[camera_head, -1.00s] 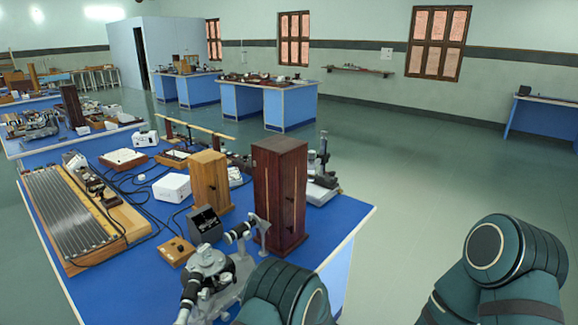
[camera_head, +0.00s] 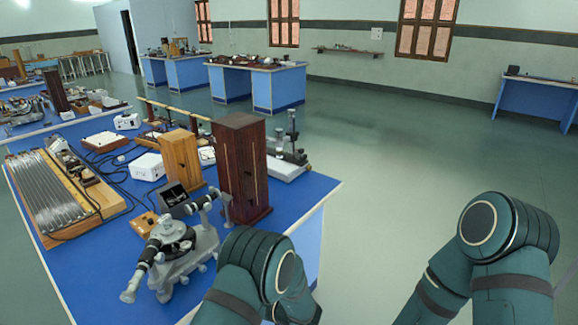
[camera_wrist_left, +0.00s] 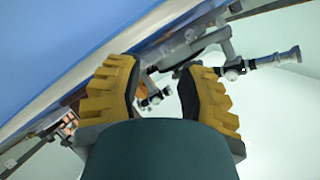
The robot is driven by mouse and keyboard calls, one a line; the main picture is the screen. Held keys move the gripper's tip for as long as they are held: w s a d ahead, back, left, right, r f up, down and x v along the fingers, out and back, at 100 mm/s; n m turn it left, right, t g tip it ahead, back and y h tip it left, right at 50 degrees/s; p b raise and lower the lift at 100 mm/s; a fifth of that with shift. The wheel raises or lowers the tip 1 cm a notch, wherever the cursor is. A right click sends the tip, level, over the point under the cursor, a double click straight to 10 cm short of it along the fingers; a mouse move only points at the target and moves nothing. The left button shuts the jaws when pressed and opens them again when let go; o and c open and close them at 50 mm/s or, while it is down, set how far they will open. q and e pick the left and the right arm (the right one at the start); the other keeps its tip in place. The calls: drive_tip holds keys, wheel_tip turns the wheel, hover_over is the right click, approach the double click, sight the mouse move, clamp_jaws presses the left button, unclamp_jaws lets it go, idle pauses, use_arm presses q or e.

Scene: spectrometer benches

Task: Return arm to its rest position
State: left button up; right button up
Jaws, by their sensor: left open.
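My left arm (camera_head: 250,275) shows at the bottom middle of the head view, folded beside the bench's near right edge. My left gripper (camera_wrist_left: 158,88) shows in the left wrist view, its two yellow-padded fingers apart. Nothing is held between them. A grey spectrometer (camera_head: 175,250) with black-tipped tubes stands on the near bench, left of my left arm. A grey instrument with a black-ended tube (camera_wrist_left: 258,62) shows beyond the fingers in the wrist view. My right arm (camera_head: 490,245) is bent at the lower right, and its gripper is out of view.
The blue bench top (camera_head: 300,195) holds a tall dark wooden cabinet (camera_head: 243,170), a lighter wooden box (camera_head: 180,160), a white box (camera_head: 147,167) and a long ribbed board (camera_head: 45,195). Open floor (camera_head: 410,150) lies to the right. Other blue benches stand further back.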

use_arm(q)
drive_tip(key=s+a+f+m+h, duration=0.1)
drive_tip(key=s+a+f+h, duration=0.25)
drive_tip(key=f+h, duration=0.4)
drive_tip(key=s+d+r+g+h, duration=0.1)
drive_tip(key=s+h, duration=0.3)
drive_tip(key=s, duration=0.5)
drive_tip(key=s+d+r+g+h, duration=0.2)
drive_tip(key=s+d+g+h, duration=0.1)
drive_tip(key=s, duration=0.6)
drive_tip(key=shift+s+d+m+g+h, duration=0.25)
drive_tip(key=shift+m+g+h, duration=0.2)
drive_tip(key=shift+h, duration=0.4)
use_arm(e)
drive_tip(key=shift+w+a, duration=0.1)
drive_tip(key=shift+a, duration=0.2)
